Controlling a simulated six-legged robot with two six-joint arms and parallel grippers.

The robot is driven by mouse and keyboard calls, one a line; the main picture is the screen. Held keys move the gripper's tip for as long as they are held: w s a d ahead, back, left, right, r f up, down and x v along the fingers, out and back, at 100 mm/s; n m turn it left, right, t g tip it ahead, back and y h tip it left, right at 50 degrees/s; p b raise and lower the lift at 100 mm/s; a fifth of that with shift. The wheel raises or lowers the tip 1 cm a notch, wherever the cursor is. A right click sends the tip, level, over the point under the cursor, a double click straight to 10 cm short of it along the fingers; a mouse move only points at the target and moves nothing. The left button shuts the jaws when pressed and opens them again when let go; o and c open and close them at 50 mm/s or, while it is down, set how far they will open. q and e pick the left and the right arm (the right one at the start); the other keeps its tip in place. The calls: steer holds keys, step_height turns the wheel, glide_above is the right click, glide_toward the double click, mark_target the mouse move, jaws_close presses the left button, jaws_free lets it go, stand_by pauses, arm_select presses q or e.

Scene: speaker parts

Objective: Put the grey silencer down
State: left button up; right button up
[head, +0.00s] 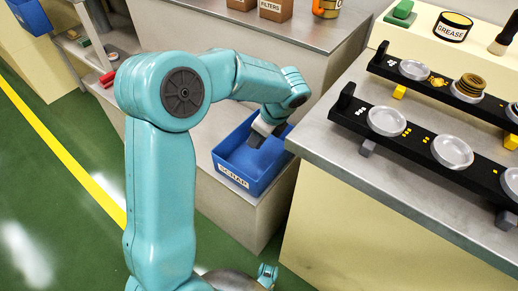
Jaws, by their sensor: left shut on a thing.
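My left arm reaches from the front over to the blue bin labelled SCRAP (229,178). My left gripper (259,136) is over the inside of this bin, pointing down, and is shut on a small grey thing, taken to be the grey silencer. The fingers and wrist hide most of it, so its shape is unclear. I cannot tell whether it touches the bin floor. The visible bin floor looks bare. My right gripper is not in view.
On the right bench, two black racks (411,142) hold round metal dishes, with a GREASE tin (452,28) and a brush behind. FILTERS boxes (274,8) stand on the back bench. Green floor with a yellow line (62,149) lies at left.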

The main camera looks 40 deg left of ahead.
mark_target(261, 144)
arm_select(q)
step_height(261, 144, down, 5)
steer(key=shift+f+b, duration=0.1)
steer(key=shift+b, duration=0.9)
steer(key=o, duration=0.9)
steer(key=shift+c, duration=0.2)
steer(key=shift+w+d+r, duration=0.1)
steer(key=shift+r, duration=0.2)
steer(key=p+v, duration=0.5)
steer(key=v, duration=0.6)
steer(key=shift+d+r, duration=0.2)
steer(key=shift+r, duration=0.05)
